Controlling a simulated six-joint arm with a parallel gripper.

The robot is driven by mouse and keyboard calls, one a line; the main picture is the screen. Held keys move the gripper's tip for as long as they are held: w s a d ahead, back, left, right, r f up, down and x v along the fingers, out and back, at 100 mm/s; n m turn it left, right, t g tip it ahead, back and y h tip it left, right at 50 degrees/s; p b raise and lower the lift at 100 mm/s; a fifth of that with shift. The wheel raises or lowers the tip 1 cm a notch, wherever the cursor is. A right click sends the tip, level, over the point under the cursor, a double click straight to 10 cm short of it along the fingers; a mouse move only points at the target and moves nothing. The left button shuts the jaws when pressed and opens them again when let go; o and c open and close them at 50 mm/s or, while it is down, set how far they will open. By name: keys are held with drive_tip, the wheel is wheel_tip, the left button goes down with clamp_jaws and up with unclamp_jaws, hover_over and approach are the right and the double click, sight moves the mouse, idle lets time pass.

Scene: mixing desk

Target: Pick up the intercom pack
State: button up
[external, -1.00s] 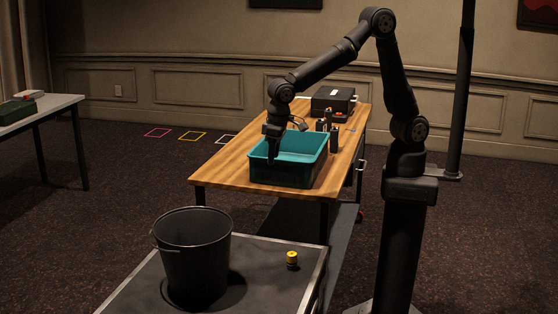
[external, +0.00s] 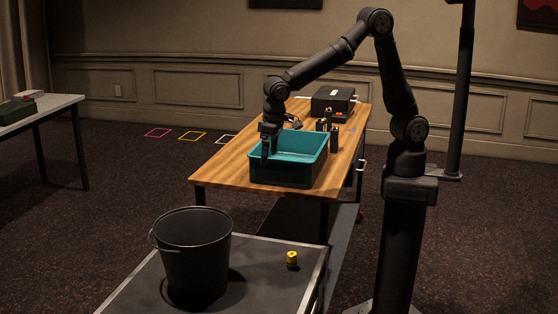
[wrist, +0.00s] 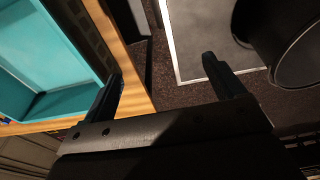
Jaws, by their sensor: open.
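Small dark upright units (external: 333,139) stand on the wooden table, close behind and right of the teal bin, in the external view. One of them may be the intercom pack, but I cannot tell which. My gripper (external: 265,153) points down at the left side of the teal bin (external: 315,168), apart from these units. In the wrist view my gripper (wrist: 163,70) has its two fingers spread wide with nothing between them. The teal bin (wrist: 72,98) is left of the fingers there. No intercom pack shows in that view, and the external view hides part of the bin's inside.
A black case (external: 333,98) lies at the table's far end. In front, a grey-topped cart (external: 255,262) holds a black bucket (external: 192,250) and a small yellow-topped item (external: 292,258). The wooden table (external: 225,172) is bare left of the bin.

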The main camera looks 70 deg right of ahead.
drive_tip(key=w+d+r, duration=0.1)
drive_tip(key=w+d, duration=0.3)
drive_tip(key=d, duration=1)
wheel_tip(320, 180, up, 4)
drive_tip(key=g, duration=0.1)
hover_over(335, 128)
drive_tip(key=shift+n, duration=0.4)
wheel_tip(335, 128, down, 17)
drive_tip(key=shift+r, duration=0.1)
drive_tip(key=c, duration=1.3)
drive_tip(key=shift+o, duration=0.2)
